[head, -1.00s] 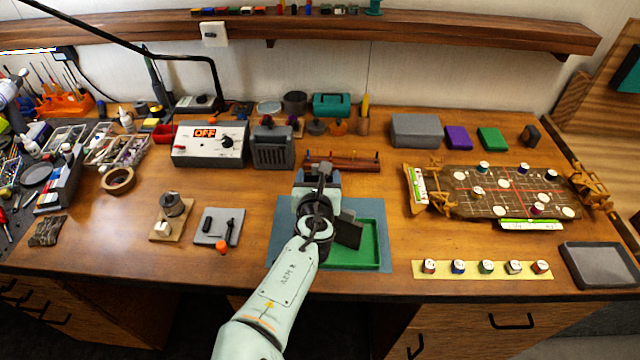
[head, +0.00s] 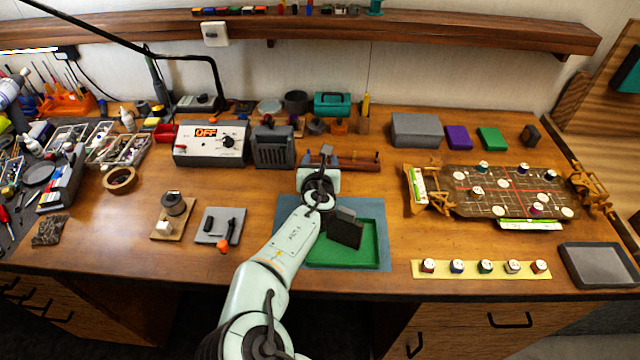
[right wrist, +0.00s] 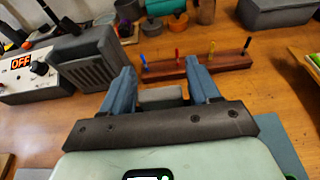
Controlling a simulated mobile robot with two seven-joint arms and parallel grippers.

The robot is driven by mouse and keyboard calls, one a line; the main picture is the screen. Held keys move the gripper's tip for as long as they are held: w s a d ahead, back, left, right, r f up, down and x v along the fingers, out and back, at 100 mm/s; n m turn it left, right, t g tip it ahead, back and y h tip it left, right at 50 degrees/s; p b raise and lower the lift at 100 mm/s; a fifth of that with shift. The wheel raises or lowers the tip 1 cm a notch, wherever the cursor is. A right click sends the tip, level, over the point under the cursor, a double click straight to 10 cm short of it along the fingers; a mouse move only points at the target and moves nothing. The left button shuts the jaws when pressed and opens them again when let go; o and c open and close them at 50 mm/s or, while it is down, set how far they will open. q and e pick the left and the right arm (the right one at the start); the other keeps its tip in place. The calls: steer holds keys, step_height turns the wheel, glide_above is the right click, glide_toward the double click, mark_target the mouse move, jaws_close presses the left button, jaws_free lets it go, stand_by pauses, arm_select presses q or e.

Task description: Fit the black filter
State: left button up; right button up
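A dark, flat block (head: 345,234) stands tilted in the green tray (head: 350,258); it may be the black filter, but I cannot tell for certain. A smaller grey piece (head: 346,213) shows just behind it. My right gripper (head: 318,155) is beyond the tray, in front of the red-brown rack. In the right wrist view its blue fingers (right wrist: 160,68) are spread apart. A grey block (right wrist: 160,97) shows low between them; whether it is part of the gripper is unclear. My left arm shows only at the left edge, its gripper out of view.
A grey vented box (head: 272,148) and a control box reading OFF (head: 210,145) stand left of the right gripper. The red-brown rack (right wrist: 222,62) holds several coloured pegs. A track board (head: 510,190) lies at right. The table between tray and board is clear.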

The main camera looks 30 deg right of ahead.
steer(key=c, duration=0.9)
steer(key=shift+c, duration=0.2)
